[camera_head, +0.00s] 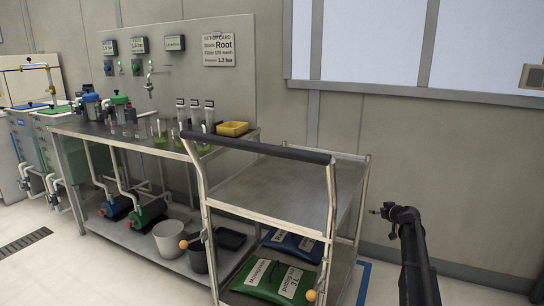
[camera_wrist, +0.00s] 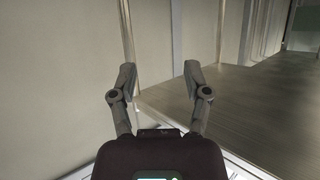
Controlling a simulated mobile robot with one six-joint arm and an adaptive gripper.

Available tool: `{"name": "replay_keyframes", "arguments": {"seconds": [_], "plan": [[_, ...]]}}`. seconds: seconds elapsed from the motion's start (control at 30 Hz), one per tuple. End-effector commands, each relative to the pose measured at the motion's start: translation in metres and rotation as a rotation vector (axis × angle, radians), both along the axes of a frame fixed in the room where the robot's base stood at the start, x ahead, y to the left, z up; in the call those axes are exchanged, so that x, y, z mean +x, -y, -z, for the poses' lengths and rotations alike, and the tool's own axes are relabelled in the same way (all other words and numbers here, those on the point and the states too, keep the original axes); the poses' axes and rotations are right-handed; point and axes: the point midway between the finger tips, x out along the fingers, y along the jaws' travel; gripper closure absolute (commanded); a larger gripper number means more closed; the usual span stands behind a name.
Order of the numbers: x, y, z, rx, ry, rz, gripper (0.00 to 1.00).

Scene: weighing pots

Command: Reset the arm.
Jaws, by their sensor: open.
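My gripper (camera_wrist: 159,76) is open in the wrist view, with its two dark fingers apart and nothing between them. Beyond the fingers are a plain pale wall and a grey flat surface on the right. In the head view, my black arm (camera_head: 415,258) stands at the far right, in front of the wall and to the right of the cart (camera_head: 275,190).
The cart has a bare grey top, a black handle, and green and blue bags (camera_head: 275,278) on its lower shelf. A workbench (camera_head: 85,130) at left carries pumps, glassware and a yellow tray (camera_head: 233,129). A grey bucket (camera_head: 168,238) stands below. The wall lies behind my arm.

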Motion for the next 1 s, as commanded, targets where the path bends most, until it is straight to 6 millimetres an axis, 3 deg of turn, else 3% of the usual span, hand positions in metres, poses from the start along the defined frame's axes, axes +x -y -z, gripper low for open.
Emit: {"name": "replay_keyframes", "arguments": {"seconds": [0.33,0.57,0.67,0.8,1.0], "plan": [[-0.039,-0.047,0.001,0.026,-0.111,-0.033,0.38],[-0.089,-0.097,0.004,0.047,-0.253,-0.05,0.38],[-0.127,-0.127,0.005,0.055,-0.356,-0.049,0.38],[-0.193,-0.168,0.007,0.054,-0.53,-0.014,0.38],[-0.286,-0.205,0.007,0.024,-0.756,0.097,0.38]]}}
